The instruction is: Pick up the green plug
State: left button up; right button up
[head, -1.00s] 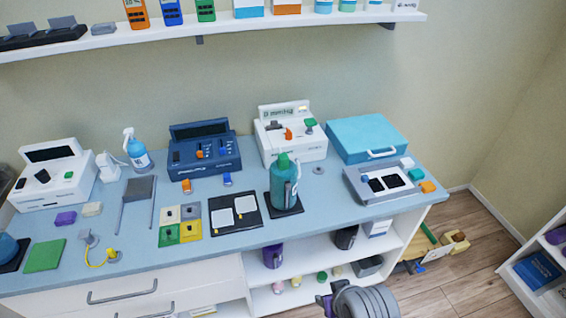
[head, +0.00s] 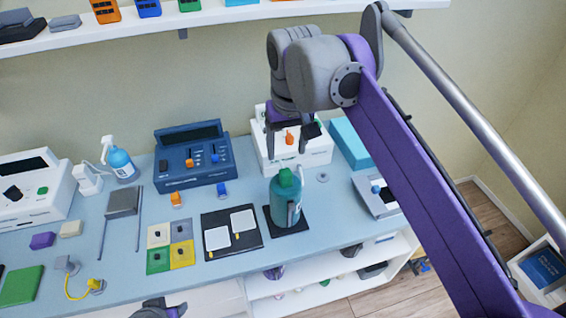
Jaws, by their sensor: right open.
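My right gripper (head: 287,146) is open, pointing down over the white device (head: 310,157) at the back of the counter. Its two dark fingers are on either side of an orange plug (head: 289,138) on the device's top. I cannot tell whether they touch anything. The green plug seen earlier to the right of the orange one is hidden now, apparently behind the right finger. A small green knob or plug (head: 43,190) also shows on another white device (head: 28,205) at the far left.
A teal bottle (head: 285,200) stands on a dark mat just in front of the device. A blue device (head: 195,172) is to its left, a turquoise case (head: 347,145) to its right. The wall shelf (head: 220,18) runs above, behind my right arm.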

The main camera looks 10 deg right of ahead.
jog(key=shift+w, duration=0.3)
send_over(286, 172)
jog(key=s, duration=0.1)
jog(key=f, duration=0.4)
jog(key=shift+a+f+b, duration=0.2)
jog(key=shift+f+b, duration=0.05)
jog(key=shift+b, duration=0.05)
jog(key=f, duration=0.3)
jog(key=w+f, duration=0.1)
jog(key=f, duration=0.1)
jog(key=shift+d+f, duration=0.15)
jog(key=shift+f, duration=0.2)
jog(key=c, duration=1.1)
